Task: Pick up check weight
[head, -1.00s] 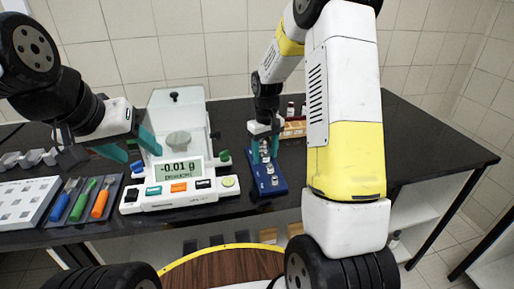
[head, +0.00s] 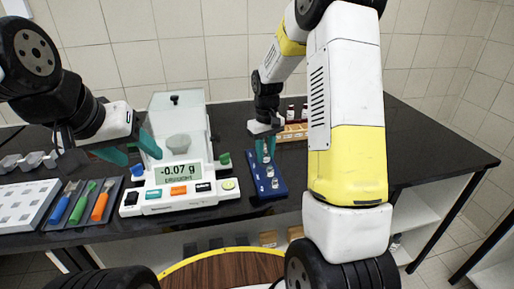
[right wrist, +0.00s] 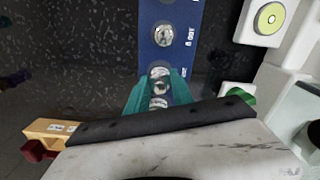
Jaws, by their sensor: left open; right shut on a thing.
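A blue weight block (head: 258,186) stands right of the balance, with shiny metal check weights in a row; one weight (head: 274,184) sits near its front end. My right gripper (head: 265,151) points down over the block's back part. In the right wrist view, its teal fingers (right wrist: 160,92) are shut on a shiny check weight (right wrist: 159,88); the fingers partly hide it. I cannot tell whether it is clear of the block. Another weight (right wrist: 162,35) sits further along the block. My left gripper (head: 136,152) is open and empty, by the balance's left side.
The white balance (head: 150,203) reads -0.07 g and has a bowl in its glass shield. Left are a tray of coloured-handled tools (head: 80,205) and a white rack (head: 25,205). A wooden rack with bottles (head: 293,133) stands behind the blue block. The table right of it is clear.

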